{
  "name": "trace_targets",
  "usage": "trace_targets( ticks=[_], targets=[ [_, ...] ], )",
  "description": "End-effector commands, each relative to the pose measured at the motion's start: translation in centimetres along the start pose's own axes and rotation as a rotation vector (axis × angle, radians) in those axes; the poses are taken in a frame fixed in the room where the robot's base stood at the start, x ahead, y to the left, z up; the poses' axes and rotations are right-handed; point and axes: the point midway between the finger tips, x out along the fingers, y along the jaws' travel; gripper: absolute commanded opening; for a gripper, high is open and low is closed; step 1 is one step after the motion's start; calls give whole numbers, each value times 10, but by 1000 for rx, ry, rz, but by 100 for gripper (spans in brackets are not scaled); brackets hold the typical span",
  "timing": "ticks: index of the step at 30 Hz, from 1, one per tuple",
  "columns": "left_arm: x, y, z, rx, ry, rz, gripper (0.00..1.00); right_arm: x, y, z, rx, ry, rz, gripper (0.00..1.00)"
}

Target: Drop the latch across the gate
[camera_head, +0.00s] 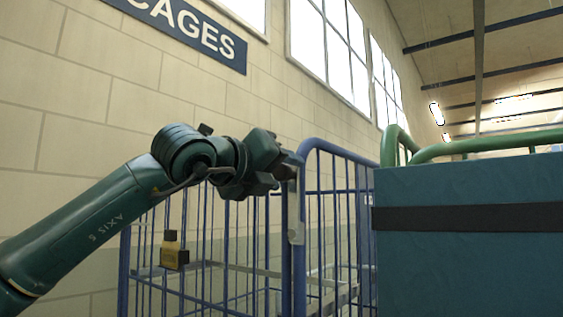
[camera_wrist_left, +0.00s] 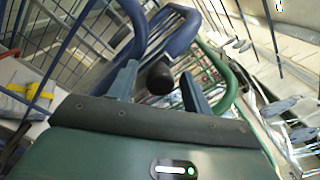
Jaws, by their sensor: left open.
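My left gripper (camera_head: 286,168) is at the top of the upright post of the blue cage gate (camera_head: 301,240). In the left wrist view its two fingers (camera_wrist_left: 158,88) are open, with a dark rounded knob (camera_wrist_left: 160,77) between or just beyond them; I cannot tell if they touch it. The knob looks like the latch's end, but the latch itself is mostly hidden by the gripper in the head view. A grey metal plate (camera_head: 296,228) runs down the gate post below the gripper. My right gripper is not in view.
A yellow and black padlock-like block (camera_head: 174,252) hangs on the blue bars at left. A green-railed cage (camera_head: 480,142) with a large teal panel and black strap (camera_head: 470,218) stands close on the right. A block wall with a sign (camera_head: 190,25) is behind.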

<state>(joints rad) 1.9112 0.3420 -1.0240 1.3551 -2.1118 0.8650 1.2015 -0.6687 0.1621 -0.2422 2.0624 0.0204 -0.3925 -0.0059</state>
Motion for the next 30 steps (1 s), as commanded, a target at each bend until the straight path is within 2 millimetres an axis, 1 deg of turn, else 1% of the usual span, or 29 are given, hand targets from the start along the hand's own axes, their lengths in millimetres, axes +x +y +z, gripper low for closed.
trace_targets(
  ticks=[3, 10, 11, 27, 28, 30],
  targets=[
    [5, 0, 0, 1, 1, -1, 49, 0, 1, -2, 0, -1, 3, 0],
    [5, 0, -1, 1, 0, -1, 49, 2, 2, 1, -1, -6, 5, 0],
    [5, 0, -1, 1, 0, -1, 48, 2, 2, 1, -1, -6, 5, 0],
    [4, 0, 0, 1, 0, -1, 4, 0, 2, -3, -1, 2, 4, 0],
    [4, 0, 0, 1, 0, -1, 1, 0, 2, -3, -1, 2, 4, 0],
    [4, 0, 0, 1, 0, -1, 0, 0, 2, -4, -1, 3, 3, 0]
  ],
)
